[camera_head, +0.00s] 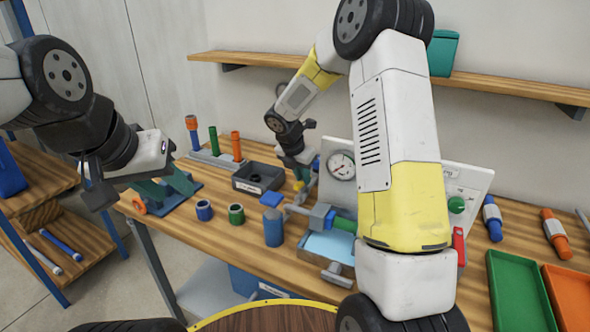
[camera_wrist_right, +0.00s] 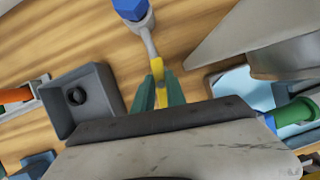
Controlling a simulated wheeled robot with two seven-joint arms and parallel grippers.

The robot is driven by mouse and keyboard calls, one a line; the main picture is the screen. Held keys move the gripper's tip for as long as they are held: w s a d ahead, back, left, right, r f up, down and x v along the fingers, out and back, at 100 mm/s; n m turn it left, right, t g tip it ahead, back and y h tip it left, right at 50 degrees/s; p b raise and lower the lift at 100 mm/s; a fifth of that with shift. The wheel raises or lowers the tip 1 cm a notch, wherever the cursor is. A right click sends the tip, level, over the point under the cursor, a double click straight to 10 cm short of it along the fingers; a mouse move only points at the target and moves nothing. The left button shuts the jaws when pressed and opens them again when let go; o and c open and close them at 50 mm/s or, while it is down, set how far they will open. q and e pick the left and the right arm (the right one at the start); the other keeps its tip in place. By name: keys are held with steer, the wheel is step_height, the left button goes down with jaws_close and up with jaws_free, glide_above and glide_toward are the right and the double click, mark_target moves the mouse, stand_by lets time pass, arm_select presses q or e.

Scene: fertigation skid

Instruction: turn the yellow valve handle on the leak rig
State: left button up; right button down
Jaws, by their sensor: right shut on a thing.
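The yellow valve handle (camera_wrist_right: 161,92) is between the two green fingers of my right gripper (camera_wrist_right: 162,88), which is shut on it. In the head view the right gripper (camera_head: 300,172) reaches down to the rig, and a bit of the yellow handle (camera_head: 298,186) shows below it. The leak rig has a grey pipe with a blue fitting (camera_wrist_right: 131,8), a blue union (camera_head: 321,215) and a round gauge (camera_head: 341,165) on a white panel. My left gripper (camera_head: 168,187) is at the bench's left end, its green fingers apart and empty, away from the rig.
A dark square bin (camera_wrist_right: 86,98) is left of the handle. A light blue tray (camera_head: 330,246) sits under the rig's front. Blue (camera_head: 204,210) and green (camera_head: 236,213) rings and a blue cylinder (camera_head: 273,227) stand on the bench. Green (camera_head: 518,290) and orange (camera_head: 570,296) trays lie right.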

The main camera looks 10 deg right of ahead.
steer(key=m+g+h, duration=0.1)
steer(key=m, duration=0.3)
steer(key=shift+a, duration=0.1)
steer(key=m, duration=0.2)
steer(key=m+g, duration=0.1)
steer(key=m, duration=0.1)
steer(key=shift+w+g, duration=0.1)
steer(key=shift+g, duration=0.2)
steer(key=m+g, duration=0.1)
steer(key=m, duration=0.3)
steer(key=shift+m+g, duration=0.3)
steer(key=shift+g, duration=0.1)
steer(key=shift+m+g, duration=0.6)
steer(key=shift+m, duration=1.2)
steer(key=c, duration=1.4)
jaws_free()
steer(key=shift+o, duration=0.2)
